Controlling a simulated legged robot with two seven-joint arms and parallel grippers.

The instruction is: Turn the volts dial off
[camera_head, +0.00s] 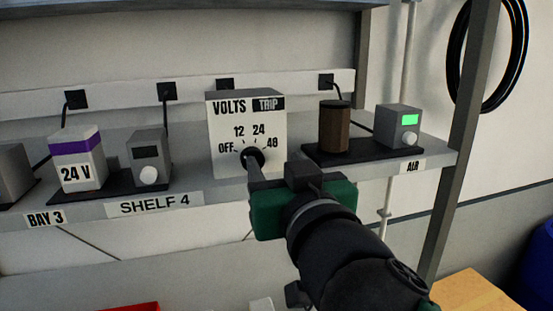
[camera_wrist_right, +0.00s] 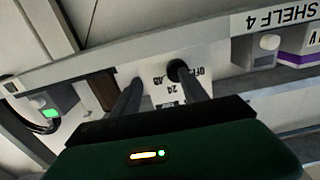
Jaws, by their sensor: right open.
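The volts box (camera_head: 225,122) is a white-faced unit on the shelf, marked VOLTS and TRIP, with OFF, 12, 24 and 48 around a black dial (camera_head: 254,155). My right gripper (camera_head: 272,168) is in front of the box, jaws open. The dial's pointer is hidden. My left gripper is not in view.
Left of the box stand a grey unit with a white knob (camera_head: 148,158) and a purple-banded 24 V block (camera_head: 78,160). Right of it are a brown cylinder (camera_head: 335,127) and a grey box with a green screen (camera_head: 398,124). A grey post (camera_head: 458,150) stands at the right.

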